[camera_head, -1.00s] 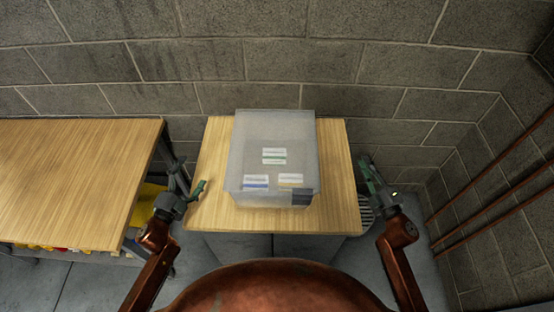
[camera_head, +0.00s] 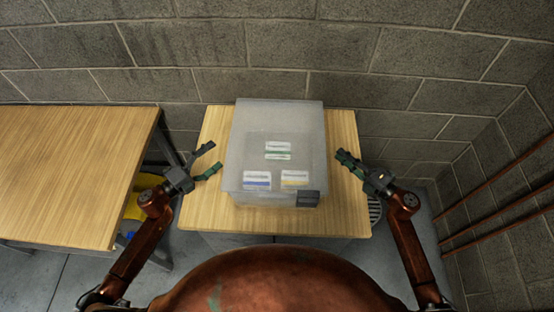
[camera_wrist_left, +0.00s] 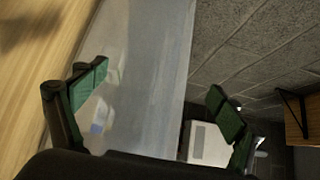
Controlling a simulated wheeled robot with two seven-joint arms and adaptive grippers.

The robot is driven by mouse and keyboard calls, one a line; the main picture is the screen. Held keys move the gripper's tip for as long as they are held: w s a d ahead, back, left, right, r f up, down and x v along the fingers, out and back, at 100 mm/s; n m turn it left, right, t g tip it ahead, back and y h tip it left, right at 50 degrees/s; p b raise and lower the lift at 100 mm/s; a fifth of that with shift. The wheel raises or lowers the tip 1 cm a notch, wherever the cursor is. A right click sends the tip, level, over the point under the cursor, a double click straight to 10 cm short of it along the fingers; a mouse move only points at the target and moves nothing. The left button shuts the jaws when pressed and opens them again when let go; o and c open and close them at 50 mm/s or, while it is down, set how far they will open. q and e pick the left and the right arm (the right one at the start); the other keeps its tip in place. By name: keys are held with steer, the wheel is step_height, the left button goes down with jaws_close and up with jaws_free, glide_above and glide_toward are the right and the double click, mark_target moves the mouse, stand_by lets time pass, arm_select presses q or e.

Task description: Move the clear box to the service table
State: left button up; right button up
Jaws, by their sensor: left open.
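The clear box (camera_head: 277,122), a translucent lidded bin with labelled packs inside, stands upright on the small wooden table (camera_head: 345,200). A second, larger wooden table (camera_head: 70,170) is to the left; I cannot tell from the pictures which one is called the service table. My left gripper (camera_head: 213,158) is open and empty just left of the box, apart from it in the head view. In the left wrist view the box wall (camera_wrist_left: 150,70) shows beyond the spread green-padded fingers. My right gripper (camera_head: 345,156) is near the box's right side; its opening is unclear.
A block wall (camera_head: 300,60) runs close behind both tables. A narrow gap separates the tables. Something yellow (camera_head: 140,205) lies below the left table. Pipes (camera_head: 500,190) run along the right wall.

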arm_select(q)
steer(key=shift+x, duration=2.95)
arm_select(e)
steer(key=x, duration=0.6)
arm_select(q)
steer(key=shift+c, duration=0.6)
arm_select(e)
steer(key=shift+c, duration=0.4)
